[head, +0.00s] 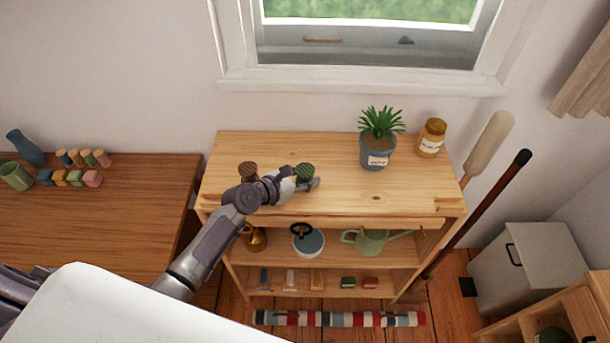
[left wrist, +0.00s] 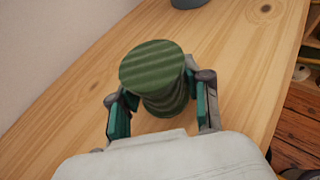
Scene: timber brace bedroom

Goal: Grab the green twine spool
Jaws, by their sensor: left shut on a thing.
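The green twine spool (head: 304,171) is on the top of the light wooden shelf unit (head: 330,150), near its middle. In the left wrist view the spool (left wrist: 157,72) stands upright between the two fingers, its round ridged top facing the camera. My left gripper (head: 307,184) is shut on the spool, with a finger on each side of it; it also shows in the left wrist view (left wrist: 160,108). The spool's lower part is partly hidden, and I cannot tell whether it touches the shelf top. My right gripper is not in view.
A potted plant (head: 378,150) and an amber jar (head: 431,138) stand to the right. The shelf top's front right is clear. Lower shelves hold a green watering can (head: 371,242) and other items. A window is behind.

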